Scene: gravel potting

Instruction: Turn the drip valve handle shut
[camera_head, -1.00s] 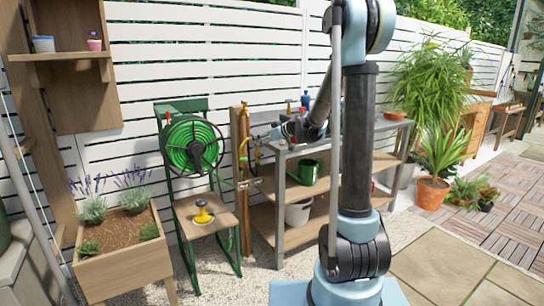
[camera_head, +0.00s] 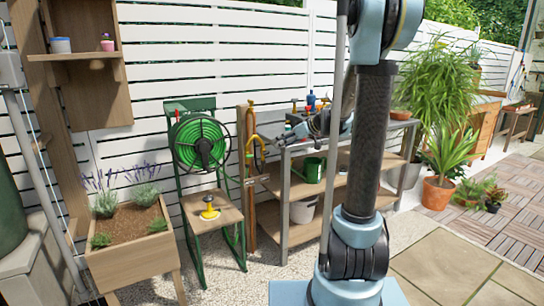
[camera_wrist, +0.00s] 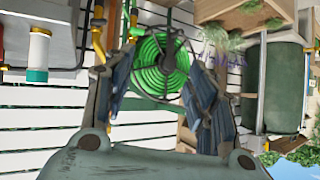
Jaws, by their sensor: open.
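A wooden post (camera_head: 242,165) with a copper pipe stands between the hose reel and the workbench. In the wrist view my gripper (camera_wrist: 158,78) is open and empty, with the green hose reel behind the gap. The pipework there is partly hidden by the left finger.
The green hose reel (camera_head: 200,143) hangs on a green chair-like stand left of the post. The workbench (camera_head: 284,215) carries bottles on top, with a green can (camera_head: 313,169) and a white bucket (camera_head: 303,211) below. A planter (camera_head: 130,258) stands at left.

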